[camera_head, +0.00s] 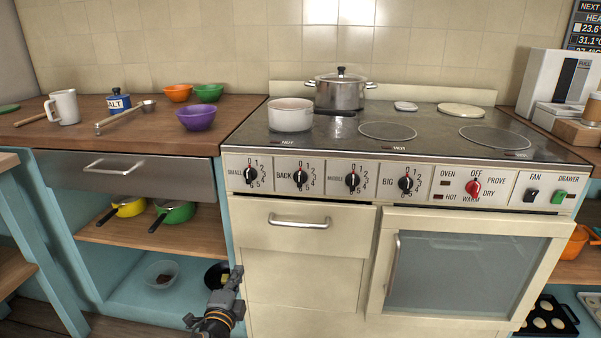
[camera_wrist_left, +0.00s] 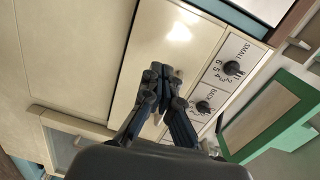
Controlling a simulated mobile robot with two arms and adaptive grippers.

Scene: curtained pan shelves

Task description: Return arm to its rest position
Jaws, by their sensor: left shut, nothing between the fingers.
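My left gripper (camera_head: 226,293) is low in the head view, in front of the left edge of the cream stove (camera_head: 300,285) and below the counter. In the left wrist view its dark fingers (camera_wrist_left: 160,82) meet at the tips, shut and empty. Behind them are a cream panel and the stove's black knobs (camera_wrist_left: 232,68). My right gripper is in neither view.
A white pot (camera_head: 290,113) and a steel lidded pot (camera_head: 340,92) stand on the hob. The left shelf (camera_head: 130,235) holds a yellow pan (camera_head: 130,208) and a green pan (camera_head: 176,213). A clear bowl (camera_head: 160,274) sits below. The oven door (camera_head: 460,270) is shut.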

